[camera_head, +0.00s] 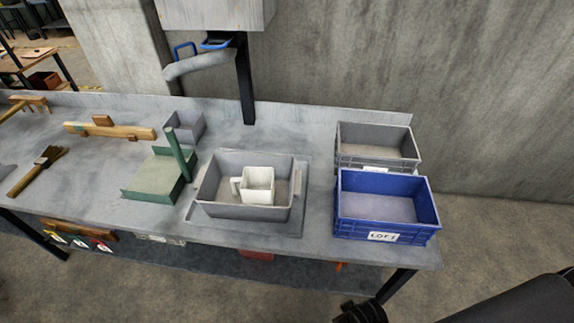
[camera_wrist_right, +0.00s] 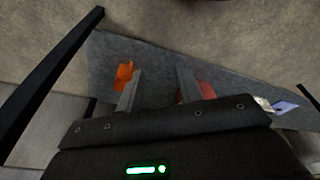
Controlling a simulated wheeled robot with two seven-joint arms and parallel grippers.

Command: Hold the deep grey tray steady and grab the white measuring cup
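The deep grey tray (camera_head: 222,210) sits on a flat grey plate in the middle of the bench. My right arm enters at the bottom right of the head view, below the bench's front edge and apart from the tray and cup. Its fingers are out of that frame, but in the right wrist view my right gripper (camera_wrist_right: 160,88) has its two fingers apart with nothing between them. My left gripper is in neither view.
A blue crate (camera_head: 386,232) and a grey crate (camera_head: 376,157) stand right of the tray. Orange (camera_wrist_right: 125,74) and red items lie on the lower shelf. A metal post rises behind.

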